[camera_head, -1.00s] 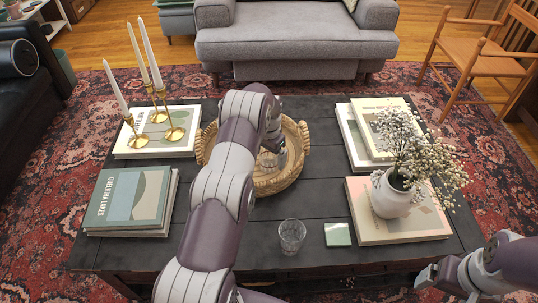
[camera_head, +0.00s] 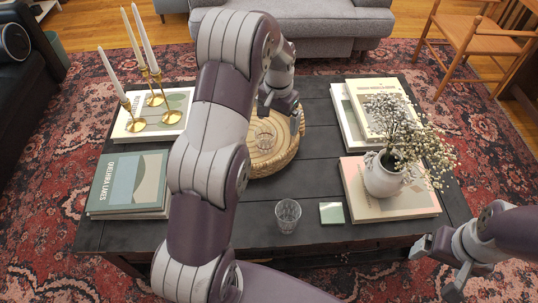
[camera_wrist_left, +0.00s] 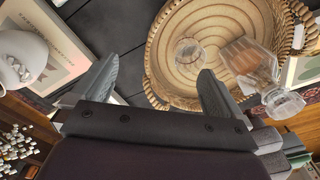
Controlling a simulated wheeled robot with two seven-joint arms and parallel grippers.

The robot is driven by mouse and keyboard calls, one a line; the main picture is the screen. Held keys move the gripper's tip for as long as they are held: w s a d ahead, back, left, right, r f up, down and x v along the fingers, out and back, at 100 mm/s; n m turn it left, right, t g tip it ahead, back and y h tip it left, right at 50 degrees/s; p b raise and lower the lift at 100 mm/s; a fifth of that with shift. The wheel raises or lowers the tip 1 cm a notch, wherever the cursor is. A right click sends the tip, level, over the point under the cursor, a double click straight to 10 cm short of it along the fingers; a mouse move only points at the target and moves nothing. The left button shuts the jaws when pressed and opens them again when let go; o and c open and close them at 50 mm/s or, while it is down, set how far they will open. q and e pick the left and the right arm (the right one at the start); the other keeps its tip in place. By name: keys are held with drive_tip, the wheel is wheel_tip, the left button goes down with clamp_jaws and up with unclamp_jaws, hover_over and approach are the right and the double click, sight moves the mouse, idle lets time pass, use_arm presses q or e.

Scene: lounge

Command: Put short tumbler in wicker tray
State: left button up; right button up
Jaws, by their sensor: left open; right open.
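The round wicker tray (camera_head: 285,158) lies in the middle of the dark table, partly hidden by my left arm. A small clear glass tumbler (camera_head: 264,141) stands inside it; it also shows in the left wrist view (camera_wrist_left: 188,52), on the tray floor, apart from the gripper. My left gripper (camera_head: 279,104) is open and empty above the tray's far side; its spread fingers show in the left wrist view (camera_wrist_left: 157,82). Another clear tumbler (camera_head: 288,215) stands upright on the table in front of the tray. My right gripper (camera_head: 440,255) is open and empty past the table's front right corner.
A glass decanter with amber liquid (camera_wrist_left: 248,62) shows at the tray in the left wrist view. A green coaster (camera_head: 332,213) lies beside the front tumbler. Books (camera_head: 130,183), brass candlesticks (camera_head: 157,99) and a white flower vase (camera_head: 383,178) flank the tray. Bare table lies right of the tray.

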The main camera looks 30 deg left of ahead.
use_arm(q)
drive_tip(key=s+d+r, duration=0.1)
drive_tip(key=s+d, duration=0.2)
drive_tip(key=s, duration=0.4)
drive_tip(key=s+d+r, duration=0.1)
drive_tip(key=s+d, duration=0.2)
drive_tip(key=s, duration=0.4)
drive_tip(key=s+d+r+n+t, duration=0.1)
drive_tip(key=s+d+r, duration=0.1)
drive_tip(key=s, duration=0.5)
drive_tip(key=shift+s+d, duration=0.35)
drive_tip(key=shift+d, duration=0.3)
